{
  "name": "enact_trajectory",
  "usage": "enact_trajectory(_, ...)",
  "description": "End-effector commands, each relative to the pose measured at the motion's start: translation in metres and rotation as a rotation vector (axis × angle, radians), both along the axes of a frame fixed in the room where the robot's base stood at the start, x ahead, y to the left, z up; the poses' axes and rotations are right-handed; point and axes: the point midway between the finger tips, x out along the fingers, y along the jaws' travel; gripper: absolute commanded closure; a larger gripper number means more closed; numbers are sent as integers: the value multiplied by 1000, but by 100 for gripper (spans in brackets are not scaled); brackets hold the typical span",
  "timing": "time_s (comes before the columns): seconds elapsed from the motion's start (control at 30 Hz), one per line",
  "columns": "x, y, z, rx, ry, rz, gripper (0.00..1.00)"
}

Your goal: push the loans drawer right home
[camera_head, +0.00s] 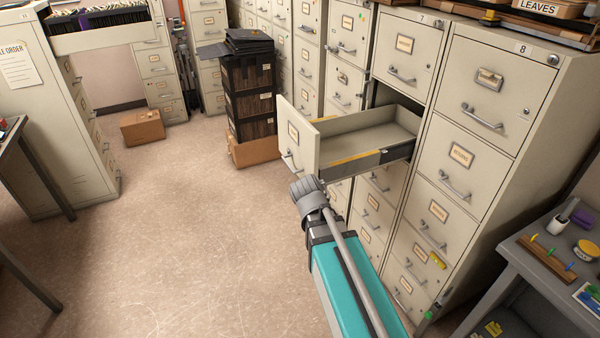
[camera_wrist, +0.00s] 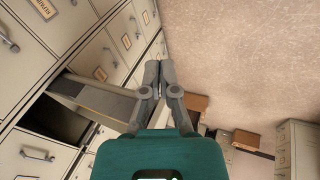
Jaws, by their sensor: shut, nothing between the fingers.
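One drawer (camera_head: 350,148) stands pulled far out of the cabinet numbered 7, second from its top. It is beige and empty where I can see into it, with a label holder and a handle on its front panel (camera_head: 298,138). The label is too small to read, so I cannot confirm it says loans. The drawer also shows in the wrist view (camera_wrist: 95,98), left of my fingers. My gripper (camera_head: 302,183) is shut and empty, just below the front panel's lower edge in the head view. I cannot tell whether it touches the drawer.
Cabinet 8 (camera_head: 490,85) stands right of the open drawer, its drawers closed. A grey side table (camera_head: 560,270) is at lower right. The floor (camera_head: 170,230) at left is clear.

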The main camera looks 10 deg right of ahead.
Motion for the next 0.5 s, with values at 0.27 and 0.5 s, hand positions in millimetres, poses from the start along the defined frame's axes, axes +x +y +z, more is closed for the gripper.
enact_trajectory(0.27,67,1,-20,-326,-177,160,100)
enact_trajectory(0.5,119,24,-16,-599,-320,328,100)
